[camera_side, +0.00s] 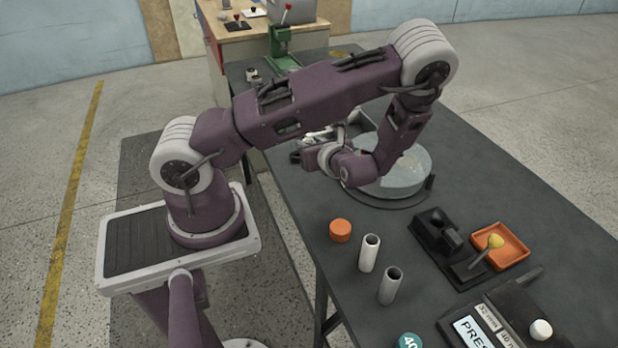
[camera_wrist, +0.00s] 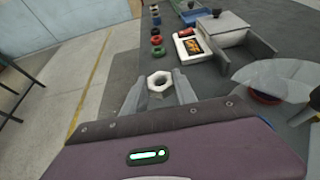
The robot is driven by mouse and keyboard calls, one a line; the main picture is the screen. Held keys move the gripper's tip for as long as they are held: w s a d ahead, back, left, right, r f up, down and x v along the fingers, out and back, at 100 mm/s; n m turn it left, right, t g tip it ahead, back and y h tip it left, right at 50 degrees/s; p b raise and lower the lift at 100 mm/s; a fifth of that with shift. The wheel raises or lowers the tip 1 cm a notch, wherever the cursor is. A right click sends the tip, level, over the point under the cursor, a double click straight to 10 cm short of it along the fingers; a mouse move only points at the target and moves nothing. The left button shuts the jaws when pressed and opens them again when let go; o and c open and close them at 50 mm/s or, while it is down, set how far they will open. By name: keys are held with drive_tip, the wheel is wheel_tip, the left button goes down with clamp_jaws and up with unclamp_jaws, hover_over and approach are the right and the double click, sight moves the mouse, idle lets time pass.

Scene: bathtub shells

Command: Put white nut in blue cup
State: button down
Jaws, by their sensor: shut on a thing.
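My gripper (camera_wrist: 160,87) has its two fingers on either side of the white nut (camera_wrist: 159,78) and is shut on it. The nut shows in the wrist view as a white hexagonal ring with a dark hole, held at the fingertips. In the side view my gripper (camera_side: 304,157) is at the left edge of the dark table, and the nut is hidden there or too small to make out. A small bluish thing (camera_wrist: 190,5) at the top edge of the wrist view may be the blue cup, but it is too small and cut off to be sure.
Two white tubes (camera_side: 369,253) and an orange cylinder (camera_side: 340,231) stand nearer.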

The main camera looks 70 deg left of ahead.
sight(311, 181)
wheel_tip(311, 181, down, 10)
drive_tip(key=shift+r, duration=0.15)
idle(0.3)
drive_tip(key=c, duration=1)
unclamp_jaws()
drive_tip(key=v, duration=0.7)
drive_tip(key=shift+s+d, duration=0.1)
drive_tip(key=shift+d, duration=0.15)
drive_tip(key=s+d+r+n+h, duration=0.2)
drive_tip(key=d+r+n+h, duration=0.1)
drive_tip(key=r, duration=0.5)
drive_tip(key=s+d+r+n+h, duration=0.3)
drive_tip(key=d+r+n+h, duration=0.1)
drive_tip(key=r+n, duration=0.3)
drive_tip(key=s+d+r+n+t+h, duration=0.1)
drive_tip(key=s+d+r+n+h, duration=0.2)
drive_tip(key=r, duration=0.6)
drive_tip(key=shift+d+r+n, duration=0.35)
drive_tip(key=shift+d+n, duration=0.75)
drive_tip(key=shift+d, duration=0.05)
drive_tip(key=shift+o, duration=0.6)
drive_tip(key=s+d+r+n+t+h, duration=0.2)
drive_tip(key=s+d+r+t+h, duration=0.1)
drive_tip(key=s+d+r+t, duration=0.1)
drive_tip(key=shift+s+d+r+n+t, duration=0.15)
drive_tip(key=shift+d+r+n+t, duration=0.2)
drive_tip(key=shift+d+r, duration=0.5)
